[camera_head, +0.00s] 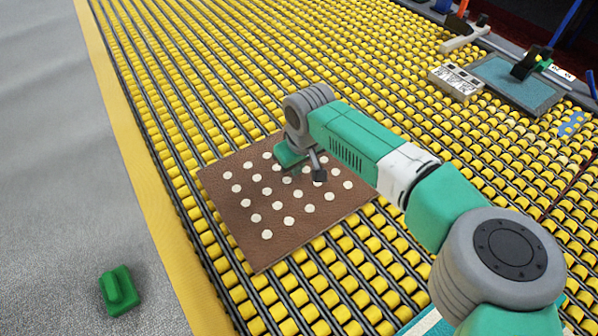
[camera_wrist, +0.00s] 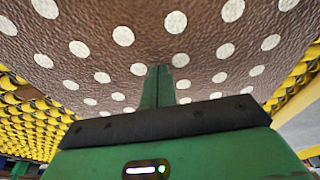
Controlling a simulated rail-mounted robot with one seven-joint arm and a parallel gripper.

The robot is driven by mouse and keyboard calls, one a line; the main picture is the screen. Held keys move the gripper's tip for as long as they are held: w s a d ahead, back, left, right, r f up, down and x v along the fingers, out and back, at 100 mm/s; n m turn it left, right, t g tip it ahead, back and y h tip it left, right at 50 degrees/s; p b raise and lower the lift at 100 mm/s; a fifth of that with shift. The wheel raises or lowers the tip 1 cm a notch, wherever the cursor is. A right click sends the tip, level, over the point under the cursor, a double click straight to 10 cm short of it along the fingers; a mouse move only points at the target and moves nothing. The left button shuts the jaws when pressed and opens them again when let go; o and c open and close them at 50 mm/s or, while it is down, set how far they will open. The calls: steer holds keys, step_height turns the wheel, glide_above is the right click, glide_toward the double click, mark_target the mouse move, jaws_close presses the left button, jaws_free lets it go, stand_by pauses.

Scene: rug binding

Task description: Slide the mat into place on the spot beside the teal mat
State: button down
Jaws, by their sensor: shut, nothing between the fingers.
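The brown mat with rows of white dots (camera_head: 262,225) lies flat on the yellow roller bed, left of centre in the head view. It fills the upper part of the wrist view (camera_wrist: 110,58). My gripper (camera_wrist: 158,85) is shut and empty, its fingers pointing at the mat's dotted face; I cannot tell whether the tips press on it. In the head view my green hand is over the mat's far part, and the fingertips are hidden. A teal mat with a grey border (camera_head: 512,88) lies at the upper right.
Yellow rollers between dark bars (camera_head: 400,70) cover most of the surface. A pale box (camera_head: 456,82) and a hammer-like tool (camera_head: 463,40) lie left of the teal mat. A dark tool (camera_head: 528,64) stands on it. A green block (camera_head: 119,290) sits on the grey floor beyond the yellow edge.

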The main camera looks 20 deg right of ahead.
mark_target(308, 184)
steer(key=shift+f, duration=0.25)
steer(key=shift+s+d+r+p, duration=0.1)
steer(key=shift+s+r+p, duration=0.1)
steer(key=shift+p, duration=0.4)
steer(key=s+p, duration=0.1)
steer(key=p, duration=0.1)
steer(key=s+d+p, duration=0.1)
steer(key=s+p, duration=0.1)
steer(key=shift+s+d+f, duration=0.1)
steer(key=shift+s+f, duration=0.1)
steer(key=shift+f, duration=0.05)
